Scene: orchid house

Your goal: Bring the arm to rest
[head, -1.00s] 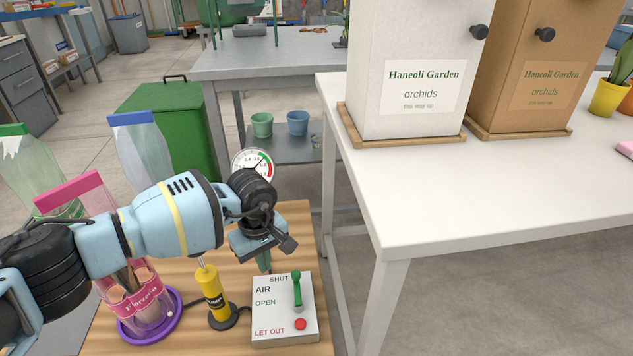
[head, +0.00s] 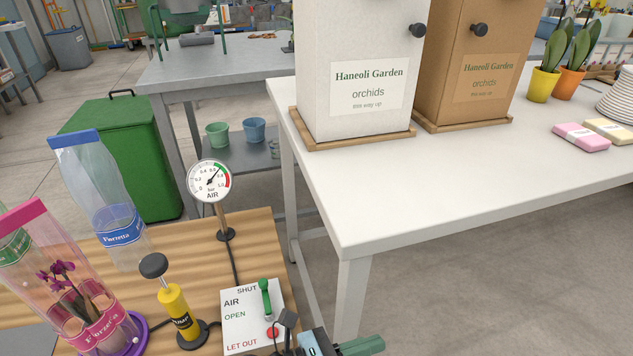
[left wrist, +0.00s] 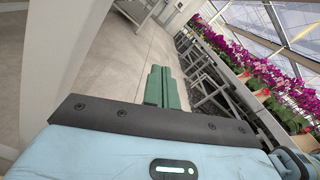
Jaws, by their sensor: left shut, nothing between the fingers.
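My left gripper (head: 362,346) shows at the bottom edge of the head view, right of the air panel (head: 238,318). Only its green fingers and part of its body are in the picture. In the left wrist view its two green fingers (left wrist: 163,88) lie side by side, shut with nothing between them, over bare grey floor. Most of my left arm is out of the head view. My right gripper is not in view.
The wooden table holds the panel with its green lever (head: 265,296) by SHUT, the yellow pump (head: 178,310), the gauge (head: 209,181) and clear orchid sleeves. The white table (head: 390,200) with boxes stands close on the right. Floor at lower right is clear.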

